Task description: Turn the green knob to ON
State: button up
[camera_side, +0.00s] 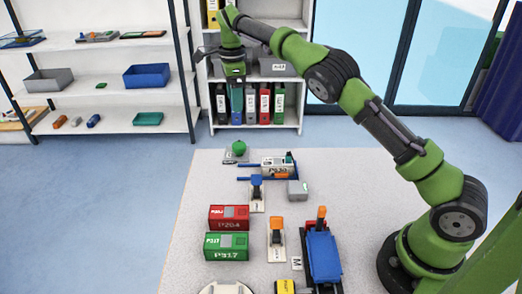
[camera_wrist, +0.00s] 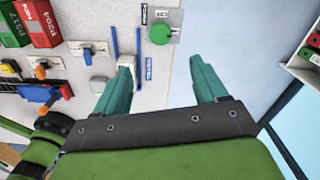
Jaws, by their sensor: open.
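The green knob (camera_side: 238,148) sits on a small grey plate (camera_side: 229,158) near the far edge of the pale table. In the wrist view the round knob (camera_wrist: 160,34) is on its grey plate (camera_wrist: 172,17), with small white labels around it that are too small to read. My gripper (camera_side: 237,112) points down above the knob, apart from it. In the wrist view my gripper (camera_wrist: 162,62) is open and empty. Its two teal fingers are spread wide, and the knob shows beyond the fingertips, roughly midway between them. I cannot tell which way the knob is set.
Blue rails with a white container (camera_side: 272,166) lie just right of the knob. A blue-handled switch (camera_side: 256,184), a grey box (camera_side: 298,190), and red (camera_side: 228,217) and green (camera_side: 226,246) containers stand nearer. A binder shelf (camera_side: 262,128) stands behind. The table left of the knob is clear.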

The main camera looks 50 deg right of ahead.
jog(key=shift+r, duration=0.8)
jog(key=s+d+r+n+t+y, duration=0.15)
jog(key=s+d+n, duration=0.35)
jog(key=s+n, duration=0.5)
jog(key=s+a+r+n+t, duration=0.1)
jog(key=s+a+n, duration=0.3)
jog(key=s, duration=0.8)
jog(key=s+a+r+n+t, duration=0.2)
jog(key=s+a+n+t, duration=0.2)
jog(key=s, duration=0.8)
jog(key=shift+a+n+t, duration=0.3)
jog(key=shift+n+t, duration=0.05)
jog(key=shift+n, duration=0.75)
